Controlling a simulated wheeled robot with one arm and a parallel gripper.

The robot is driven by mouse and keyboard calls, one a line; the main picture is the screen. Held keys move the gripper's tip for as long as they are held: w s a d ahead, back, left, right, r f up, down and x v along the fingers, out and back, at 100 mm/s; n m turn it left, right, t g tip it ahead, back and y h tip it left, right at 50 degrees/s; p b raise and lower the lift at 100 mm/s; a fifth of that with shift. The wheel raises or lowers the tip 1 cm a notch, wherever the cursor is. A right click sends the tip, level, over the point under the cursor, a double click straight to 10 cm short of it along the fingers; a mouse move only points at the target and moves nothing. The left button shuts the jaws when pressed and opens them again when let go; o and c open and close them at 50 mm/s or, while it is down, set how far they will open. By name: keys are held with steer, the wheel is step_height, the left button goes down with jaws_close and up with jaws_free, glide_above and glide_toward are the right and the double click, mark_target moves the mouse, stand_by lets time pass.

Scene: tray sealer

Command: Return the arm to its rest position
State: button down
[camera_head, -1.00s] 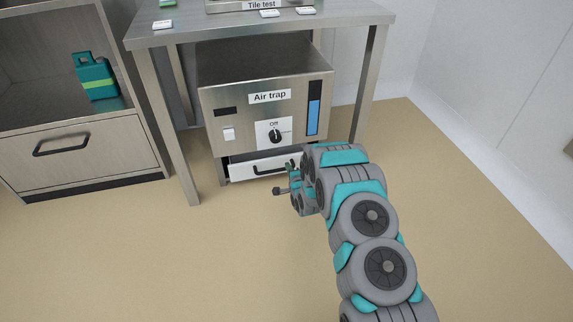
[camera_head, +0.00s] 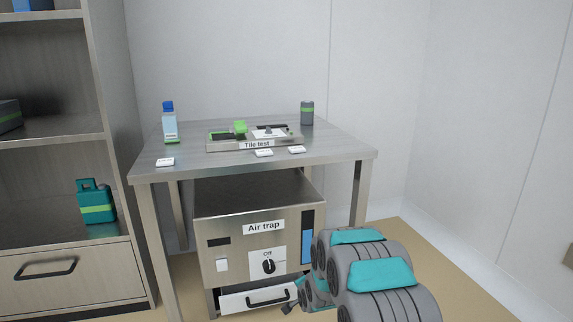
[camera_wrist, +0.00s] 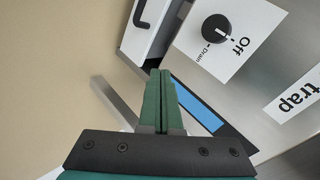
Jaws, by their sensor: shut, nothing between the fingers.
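My gripper (camera_wrist: 160,85) is shut and empty in the wrist view, its two green fingers pressed together. It points toward the front of the Air trap box, near its blue gauge strip and the dial marked Off; it looks apart from the box, though the exact gap cannot be told. In the head view my grey and teal arm (camera_head: 360,275) reaches in from the lower right, in front of the Air trap's lower right corner.
The Air trap box (camera_head: 232,242) stands under a metal table (camera_head: 190,160) with its lower drawer (camera_head: 240,302) slightly out. The table holds a Tile test unit (camera_head: 222,145), a blue-capped bottle (camera_head: 169,125) and a dark jar (camera_head: 307,113). Shelving (camera_head: 62,130) stands left.

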steer(key=s+d+r+n+g+h+p, duration=0.1)
steer(key=s+d+r+n+g+p, duration=0.2)
steer(key=s+r, duration=0.85)
steer(key=s+d+r+n+g+h, duration=0.1)
steer(key=s+d+r+n+g, duration=0.2)
steer(key=s+d+r, duration=0.75)
steer(key=s+a+r+n+g+p, duration=0.1)
steer(key=s+r+n+g, duration=0.1)
steer(key=s, duration=1.5)
steer(key=s+a+r+n+g+p, duration=0.1)
steer(key=s+a+r+n+g, duration=0.1)
steer(key=s, duration=1.5)
step_height(320, 180, up, 3)
steer(key=shift+s+f+n+g, duration=0.15)
steer(key=shift+n+g, duration=0.35)
steer(key=shift+g, duration=0.5)
